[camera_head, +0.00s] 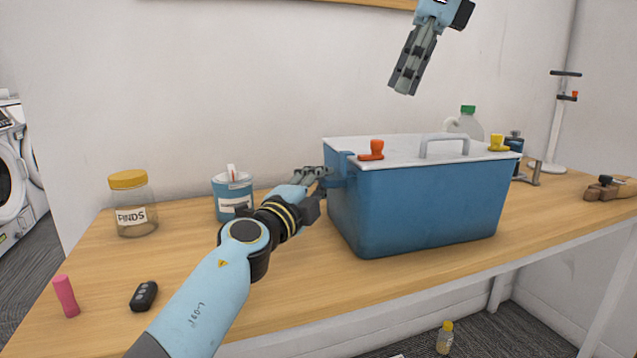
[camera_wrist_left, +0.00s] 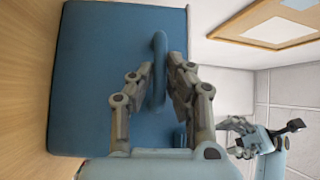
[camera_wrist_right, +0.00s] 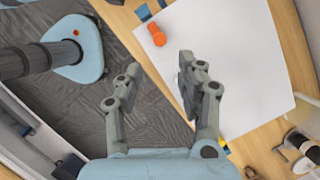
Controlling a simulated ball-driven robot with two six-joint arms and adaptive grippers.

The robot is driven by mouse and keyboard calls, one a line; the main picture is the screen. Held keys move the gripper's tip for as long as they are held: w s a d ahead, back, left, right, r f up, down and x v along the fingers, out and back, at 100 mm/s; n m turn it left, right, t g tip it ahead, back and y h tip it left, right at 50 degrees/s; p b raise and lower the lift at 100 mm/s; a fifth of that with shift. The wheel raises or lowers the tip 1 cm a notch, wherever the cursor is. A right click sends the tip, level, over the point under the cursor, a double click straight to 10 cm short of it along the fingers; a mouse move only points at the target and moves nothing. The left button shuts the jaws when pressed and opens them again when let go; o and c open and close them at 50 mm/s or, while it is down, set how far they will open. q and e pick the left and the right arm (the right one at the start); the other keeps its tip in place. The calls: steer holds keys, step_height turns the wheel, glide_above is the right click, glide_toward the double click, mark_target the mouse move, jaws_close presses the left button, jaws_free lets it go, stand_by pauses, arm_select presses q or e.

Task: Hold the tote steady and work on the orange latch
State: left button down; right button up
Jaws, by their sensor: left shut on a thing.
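The blue tote (camera_head: 425,210) stands on the wooden table under a white lid (camera_head: 400,148). The orange latch (camera_head: 371,150) sits at the lid's near left corner and also shows in the right wrist view (camera_wrist_right: 157,35). My left gripper (camera_head: 322,178) is at the tote's left end, shut on its blue side handle (camera_wrist_left: 158,70), with a finger on each side. My right gripper (camera_head: 403,88) hangs above the lid, apart from it. In the right wrist view its fingers (camera_wrist_right: 158,70) are spread and empty, with the orange latch beyond them.
A yellow latch (camera_head: 497,143) and grey handle (camera_head: 445,142) are on the lid. A blue tub (camera_head: 233,195), yellow-lidded jar (camera_head: 132,205), black fob (camera_head: 144,296) and pink cylinder (camera_head: 66,296) stand left. A metal stand (camera_head: 560,125) is at right. The table's front edge is close to the tote.

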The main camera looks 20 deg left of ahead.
steer(key=shift+c, duration=0.3)
steer(key=shift+c, duration=1.1)
step_height(320, 180, up, 6)
steer(key=shift+a+m+t+y, duration=0.1)
steer(key=shift+m+t+y, duration=0.45)
steer(key=shift+y, duration=0.65)
jaws_close()
steer(key=s+d+f+m+t+y, duration=0.1)
steer(key=s+d+t+y, duration=0.15)
steer(key=d, duration=0.55)
steer(key=g, duration=0.1)
glide_toward(380, 159)
step_height(380, 159, down, 3)
steer(key=shift+w+a+f+m+y, duration=0.15)
steer(key=shift+w+a+m, duration=0.1)
steer(key=shift+a, duration=0.35)
steer(key=shift+w+a+f+m+y, duration=0.1)
steer(key=shift+a+m, duration=0.1)
steer(key=shift+a, duration=0.4)
steer(key=shift+w+a, duration=0.15)
steer(key=shift+a, duration=0.25)
